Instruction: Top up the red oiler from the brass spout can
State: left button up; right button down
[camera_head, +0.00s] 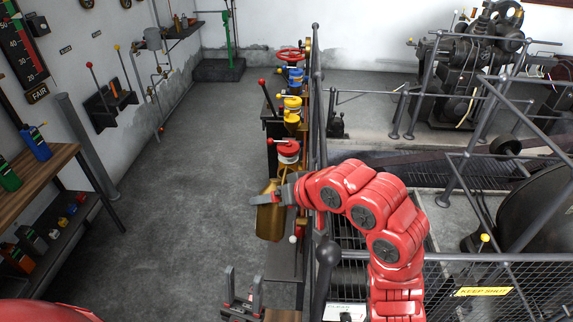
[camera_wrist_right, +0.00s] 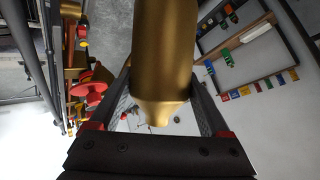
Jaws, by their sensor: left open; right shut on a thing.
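The red oiler (camera_head: 288,151) stands in a row of oilers on the narrow bench, with a red lever sticking out to its left. A red oiler cap also shows at the left of the right wrist view (camera_wrist_right: 88,94). My right gripper (camera_head: 272,196) is shut on the brass spout can (camera_head: 270,222), just in front of the red oiler. The can fills the middle of the right wrist view (camera_wrist_right: 165,60), between the two fingers. I cannot tell where its spout ends. My left gripper (camera_head: 243,299) is open and empty, low in the head view.
Behind the red oiler stand a yellow oiler (camera_head: 292,104), a blue oiler (camera_head: 295,77) and a red handwheel (camera_head: 291,55). A railing (camera_head: 317,100) runs along the bench's right side. A wooden shelf (camera_head: 40,180) with coloured cans is at left. The floor between is clear.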

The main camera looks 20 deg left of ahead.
jog(key=shift+r+p, duration=0.3)
jog(key=shift+p, duration=0.3)
jog(key=shift+r, duration=0.1)
dwell(1.6)
